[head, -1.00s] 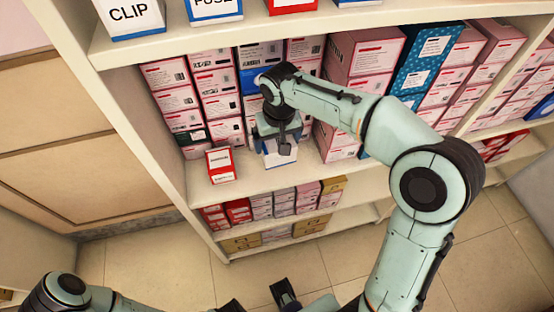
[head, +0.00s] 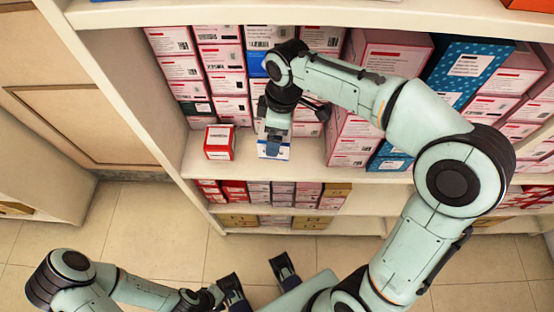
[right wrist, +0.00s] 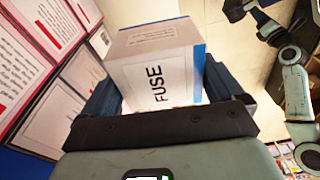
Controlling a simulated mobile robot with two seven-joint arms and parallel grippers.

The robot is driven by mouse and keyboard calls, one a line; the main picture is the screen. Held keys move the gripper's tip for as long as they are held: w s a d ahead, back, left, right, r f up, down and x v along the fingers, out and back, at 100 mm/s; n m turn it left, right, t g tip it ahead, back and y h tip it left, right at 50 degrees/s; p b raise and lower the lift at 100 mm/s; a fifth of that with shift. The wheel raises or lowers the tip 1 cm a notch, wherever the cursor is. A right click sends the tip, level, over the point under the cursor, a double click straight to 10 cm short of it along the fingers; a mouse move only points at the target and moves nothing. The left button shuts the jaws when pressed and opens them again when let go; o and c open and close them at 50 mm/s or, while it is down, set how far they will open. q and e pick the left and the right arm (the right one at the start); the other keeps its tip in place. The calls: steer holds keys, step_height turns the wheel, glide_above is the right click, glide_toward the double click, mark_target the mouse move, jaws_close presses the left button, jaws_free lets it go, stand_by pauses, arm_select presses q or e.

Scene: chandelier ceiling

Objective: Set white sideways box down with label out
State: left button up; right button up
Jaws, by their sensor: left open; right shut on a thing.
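My right gripper (head: 275,143) reaches into the middle shelf (head: 310,166). It is shut on a white box (head: 284,153) with a blue edge; the gripper hides most of the box in the head view. In the right wrist view the box (right wrist: 158,78) sits between the two fingers of my right gripper (right wrist: 162,95). Its FUSE label faces that camera, the lettering turned sideways. I cannot tell whether the box touches the shelf. My left gripper (head: 258,277) is open and empty, low in front of the shelves.
A red and white box (head: 219,142) stands on the shelf just left of the held box. Stacks of pink and white boxes (head: 222,83) fill the back. A tall pink box (head: 385,55) and a blue dotted box (head: 466,65) stand right. A lower shelf holds small boxes (head: 236,193).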

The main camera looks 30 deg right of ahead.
steer(key=shift+s+f+n, duration=0.1)
steer(key=shift+n, duration=0.4)
step_height(320, 180, down, 4)
steer(key=shift+b, duration=0.45)
steer(key=shift+f+b, duration=0.45)
steer(key=shift+f, duration=2.45)
steer(key=shift+f, duration=0.1)
steer(key=o, duration=0.7)
steer(key=shift+o, duration=0.2)
